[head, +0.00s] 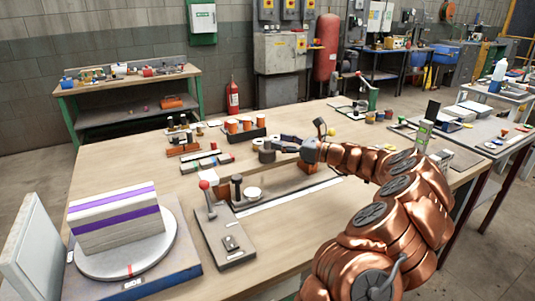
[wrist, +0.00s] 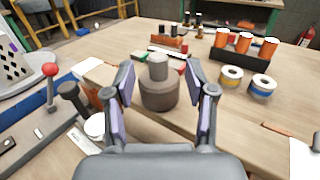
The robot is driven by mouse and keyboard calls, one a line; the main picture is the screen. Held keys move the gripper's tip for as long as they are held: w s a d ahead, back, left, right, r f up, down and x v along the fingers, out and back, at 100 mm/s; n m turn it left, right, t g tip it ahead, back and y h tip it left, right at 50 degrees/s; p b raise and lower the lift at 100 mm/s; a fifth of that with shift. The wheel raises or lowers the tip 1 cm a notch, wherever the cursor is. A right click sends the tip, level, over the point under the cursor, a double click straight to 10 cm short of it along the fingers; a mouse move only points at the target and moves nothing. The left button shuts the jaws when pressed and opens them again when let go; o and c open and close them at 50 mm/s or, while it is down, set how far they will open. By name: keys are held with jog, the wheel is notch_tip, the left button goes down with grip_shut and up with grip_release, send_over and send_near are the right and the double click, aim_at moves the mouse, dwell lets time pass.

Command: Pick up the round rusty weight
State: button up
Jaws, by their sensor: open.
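The round weight (wrist: 159,96) is a squat, dull brown-grey cylinder with a narrower grey knob on top. It stands upright on the wooden workbench (head: 110,160). In the wrist view it shows between and beyond the two fingers of my gripper (wrist: 166,88), which is open and empty. I cannot tell whether the fingertips reach around its sides. In the head view the weight (head: 267,156) is small and sits just left of my gripper (head: 283,148), which is partly hard to make out against the dark things behind it.
A lever fixture with a red knob (wrist: 50,70) stands at the left. Two tape rolls (wrist: 231,77) and a dark rack of orange cylinders (wrist: 243,44) stand behind to the right. Small blocks (wrist: 165,52) lie behind the weight. The bench front is fairly clear.

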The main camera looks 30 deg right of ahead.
aim_at(267, 139)
jog(key=x, duration=0.2)
jog(key=f+x, duration=0.1)
jog(key=x, duration=0.1)
jog(key=shift+w+a, duration=0.15)
jog(key=shift+a, duration=0.15)
jog(key=shift+w+a+r, duration=0.1)
jog(key=shift+w+a, duration=0.05)
jog(key=shift+w, duration=0.25)
jog(key=shift+c, duration=0.2)
grip_shut()
jog(key=shift+r, duration=0.1)
